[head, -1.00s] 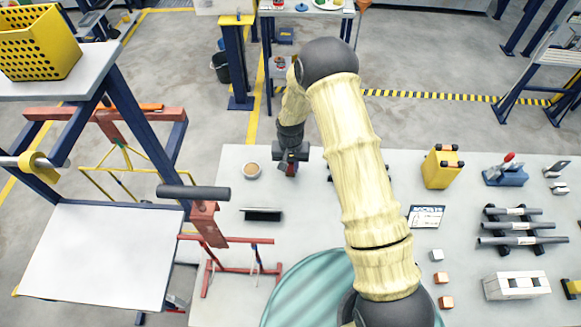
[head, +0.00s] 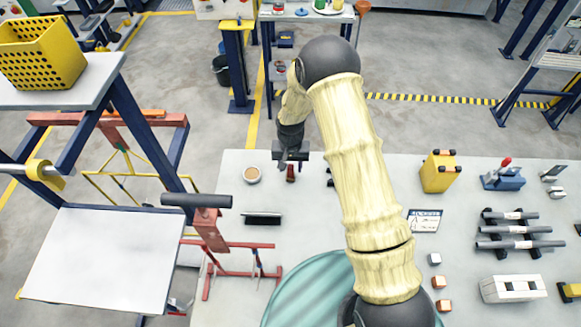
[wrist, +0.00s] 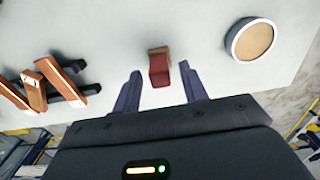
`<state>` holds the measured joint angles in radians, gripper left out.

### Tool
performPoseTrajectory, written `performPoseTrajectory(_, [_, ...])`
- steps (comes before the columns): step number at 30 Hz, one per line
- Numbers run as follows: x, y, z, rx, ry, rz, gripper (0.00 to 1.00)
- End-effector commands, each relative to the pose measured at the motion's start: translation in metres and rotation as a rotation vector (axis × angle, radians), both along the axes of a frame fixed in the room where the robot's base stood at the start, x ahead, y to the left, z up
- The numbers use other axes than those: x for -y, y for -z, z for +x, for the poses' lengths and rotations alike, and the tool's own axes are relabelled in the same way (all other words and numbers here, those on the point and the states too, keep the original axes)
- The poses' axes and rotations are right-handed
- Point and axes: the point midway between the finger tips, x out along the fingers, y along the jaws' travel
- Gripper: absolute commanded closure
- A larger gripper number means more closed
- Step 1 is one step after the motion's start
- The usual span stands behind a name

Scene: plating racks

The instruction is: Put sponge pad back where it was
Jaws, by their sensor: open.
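A small block, red with a tan part, which I take as the sponge pad (head: 290,173), rests on the pale table near its far edge. In the wrist view the sponge pad (wrist: 160,70) lies ahead of and between my two dark fingers, with a gap on each side. My gripper (head: 287,160) is open and close to the pad; in the wrist view my gripper (wrist: 160,78) holds nothing. Whether the pad lies on any marked spot cannot be told.
A round cup with tan contents (head: 251,175) stands left of the pad. Brown-and-black pieces (wrist: 45,85) lie on the other side, mostly hidden by my arm in the head view.

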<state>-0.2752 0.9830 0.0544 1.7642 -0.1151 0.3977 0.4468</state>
Motion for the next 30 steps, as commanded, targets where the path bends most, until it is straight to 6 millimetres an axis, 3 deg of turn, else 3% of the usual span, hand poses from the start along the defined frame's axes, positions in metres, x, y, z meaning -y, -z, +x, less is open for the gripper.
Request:
performPoseTrajectory(1, [0.000, -0.016, 0.000, 0.001, 0.000, 0.000, 0.57])
performPoseTrajectory(3, [0.000, -0.029, 0.000, 0.001, 0.000, 0.000, 0.57])
performPoseTrajectory(13, [0.000, -0.084, 0.000, -0.001, -0.001, -0.001, 0.57])
performPoseTrajectory(18, [0.000, -0.094, 0.000, -0.001, 0.000, -0.001, 0.57])
performPoseTrajectory(30, [0.000, -0.093, 0.000, -0.001, -0.001, -0.001, 0.57])
